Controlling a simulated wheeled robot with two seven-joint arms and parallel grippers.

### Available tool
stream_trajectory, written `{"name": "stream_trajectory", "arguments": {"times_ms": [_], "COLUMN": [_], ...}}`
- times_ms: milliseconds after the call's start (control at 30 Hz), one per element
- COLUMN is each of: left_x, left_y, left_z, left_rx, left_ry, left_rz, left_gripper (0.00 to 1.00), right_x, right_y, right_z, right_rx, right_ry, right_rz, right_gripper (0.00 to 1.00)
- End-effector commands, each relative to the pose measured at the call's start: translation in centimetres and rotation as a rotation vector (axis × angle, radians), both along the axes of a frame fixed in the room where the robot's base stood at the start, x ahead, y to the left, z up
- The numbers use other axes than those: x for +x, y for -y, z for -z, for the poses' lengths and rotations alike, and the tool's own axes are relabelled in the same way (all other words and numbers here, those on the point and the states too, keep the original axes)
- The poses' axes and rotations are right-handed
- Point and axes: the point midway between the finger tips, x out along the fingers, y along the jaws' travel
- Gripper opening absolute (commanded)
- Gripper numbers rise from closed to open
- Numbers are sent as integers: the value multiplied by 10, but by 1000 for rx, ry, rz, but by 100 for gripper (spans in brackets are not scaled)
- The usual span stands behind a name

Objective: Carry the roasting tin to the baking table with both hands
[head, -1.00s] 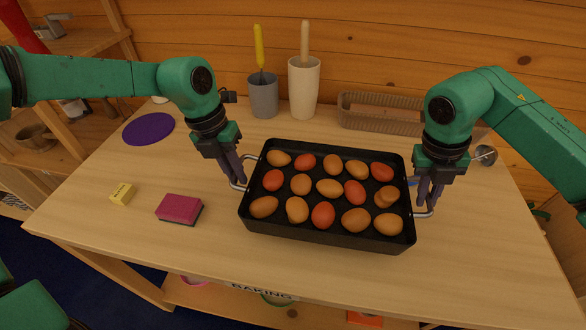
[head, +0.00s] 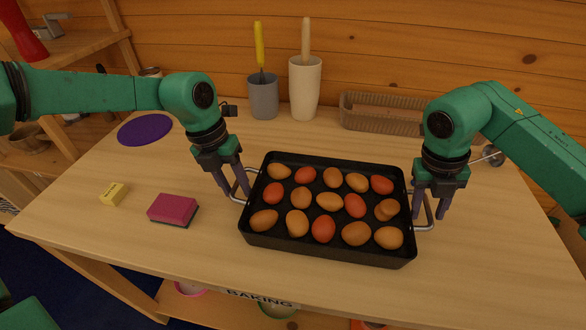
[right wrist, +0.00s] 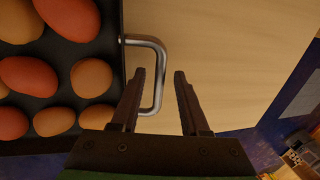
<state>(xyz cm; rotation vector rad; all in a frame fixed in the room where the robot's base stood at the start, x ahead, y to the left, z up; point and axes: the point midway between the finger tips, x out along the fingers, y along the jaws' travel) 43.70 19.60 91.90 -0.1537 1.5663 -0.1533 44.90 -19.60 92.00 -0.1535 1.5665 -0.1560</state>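The black roasting tin (head: 330,251), filled with brown and reddish eggs, sits on the wooden table (head: 130,240), which has a BAKING label (head: 260,298) on its front. My left gripper (head: 234,192) is open at the tin's left wire handle (head: 237,187), its fingers spread to either side. My right gripper (head: 430,212) is open at the right handle (head: 424,224). In the right wrist view the right handle's bar (right wrist: 160,75) shows between the parted fingers (right wrist: 165,75), with a gap on the right side.
A pink sponge (head: 172,208), a yellow block (head: 114,194) and a purple disc (head: 145,129) lie left of the tin. A grey pot (head: 263,97), a cream crock (head: 304,90) and a ribbed tray (head: 380,113) stand along the back wall. The front table strip is clear.

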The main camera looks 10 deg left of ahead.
Motion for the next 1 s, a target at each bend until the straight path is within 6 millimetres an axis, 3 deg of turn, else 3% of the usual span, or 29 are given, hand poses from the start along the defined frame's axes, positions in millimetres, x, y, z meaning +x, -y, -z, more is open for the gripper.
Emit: {"name": "stream_trajectory", "arguments": {"times_ms": [333,700,867,1000], "left_x": [1,0,-1,-1], "left_y": [-1,-19,-23,-23], "left_z": [-11,-100,-118,-120], "left_rx": [-1,0,-1,-1], "left_ry": [4,7,3,1], "left_rz": [-1,0,-1,1], "left_gripper": [44,44,44,44], "right_x": [0,0,0,1], "right_y": [0,0,-1,-4], "right_z": [-1,-1,-1,-16], "right_rx": [1,1,1,2], "right_ry": [0,0,0,3], "right_rz": [-1,-1,-1,-2], "right_gripper": [44,44,44,44]}}
